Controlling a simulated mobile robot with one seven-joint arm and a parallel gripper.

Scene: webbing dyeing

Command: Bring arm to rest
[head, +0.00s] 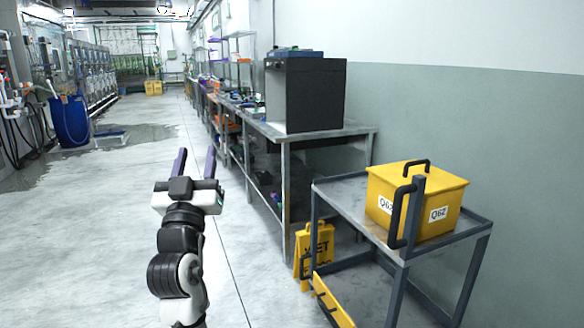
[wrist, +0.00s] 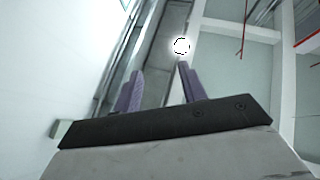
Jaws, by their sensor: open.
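My gripper (head: 196,160) is raised over the floor aisle in the head view, left of the workbench, with its two purple fingers pointing up and apart. It is open, and nothing shows between the fingers. In the wrist view the gripper (wrist: 160,82) shows the same two purple fingers, spread against the ceiling and upper walls. It touches nothing that I can see.
A metal cart (head: 350,198) at the right carries a yellow box (head: 418,205) marked Q6Z. A yellow wet-floor sign (head: 312,255) stands beside it. A long workbench (head: 330,134) runs along the wall. A blue barrel (head: 70,122) stands left. The aisle floor (head: 90,225) is open.

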